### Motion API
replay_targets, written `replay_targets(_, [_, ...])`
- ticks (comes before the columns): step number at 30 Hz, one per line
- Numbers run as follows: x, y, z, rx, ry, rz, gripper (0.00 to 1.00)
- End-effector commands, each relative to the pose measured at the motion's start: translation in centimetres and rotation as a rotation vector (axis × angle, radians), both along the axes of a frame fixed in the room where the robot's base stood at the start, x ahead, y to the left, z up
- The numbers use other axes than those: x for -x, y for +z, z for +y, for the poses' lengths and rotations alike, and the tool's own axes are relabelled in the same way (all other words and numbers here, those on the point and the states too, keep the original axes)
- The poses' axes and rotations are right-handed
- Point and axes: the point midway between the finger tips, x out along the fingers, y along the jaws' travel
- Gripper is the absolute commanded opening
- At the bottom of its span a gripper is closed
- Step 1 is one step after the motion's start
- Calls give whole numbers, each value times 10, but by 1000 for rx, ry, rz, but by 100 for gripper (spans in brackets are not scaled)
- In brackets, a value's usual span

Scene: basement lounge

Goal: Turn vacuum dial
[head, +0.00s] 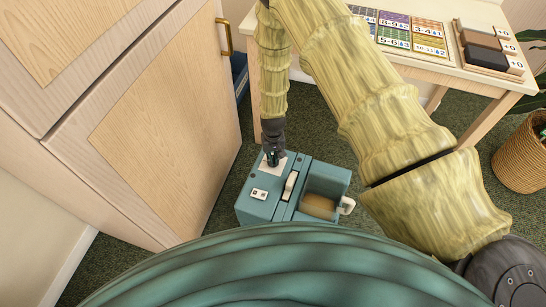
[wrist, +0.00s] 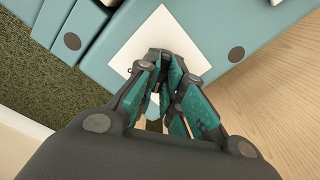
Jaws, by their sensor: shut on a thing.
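The vacuum (head: 257,211) is a teal box-shaped machine on the dark green carpet, close in front of my body. A pale square plate (head: 279,173) lies on its top at the far end; it also shows in the wrist view (wrist: 143,40). My gripper (head: 272,158) points down over this plate. In the wrist view my gripper (wrist: 155,100) has its teal-padded fingers drawn together on a small pale piece, apparently the dial (wrist: 153,105), mostly hidden between the fingers. The dial's marks and turn angle cannot be made out.
A pale wooden cabinet (head: 165,120) stands close on the left. A table (head: 435,68) with cards and small trays is at the upper right. A woven basket (head: 522,160) with a plant stands at the right. Dark green carpet (head: 320,125) is open behind the vacuum.

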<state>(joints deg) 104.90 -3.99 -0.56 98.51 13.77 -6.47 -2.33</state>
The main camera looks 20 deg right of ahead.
Motion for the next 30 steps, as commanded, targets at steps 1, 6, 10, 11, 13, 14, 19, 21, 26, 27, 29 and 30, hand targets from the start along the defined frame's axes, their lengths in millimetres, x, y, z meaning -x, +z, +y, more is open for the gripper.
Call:
replay_targets(1, [4, -3, 2, -2, 1, 7, 0])
replay_targets(6, [4, -3, 2, -2, 2, 8, 24])
replay_targets(10, [4, -3, 1, -1, 2, 7, 48])
replay_targets(11, [4, -3, 1, -1, 2, 7, 53])
replay_targets(13, [3, -3, 1, -1, 1, 6, 62])
replay_targets(14, [3, -3, 1, -1, 1, 6, 62])
replay_targets(19, [2, -1, 1, -1, 1, 4, 62])
replay_targets(21, [2, -1, 1, 0, 1, 3, 62])
replay_targets(26, [1, 7, 0, 0, 1, 2, 62])
replay_targets(27, [0, 11, 1, 0, 1, 1, 62])
replay_targets(29, [0, 19, 1, -1, 1, 1, 62])
replay_targets(30, [1, 24, 1, 0, 1, 2, 62])
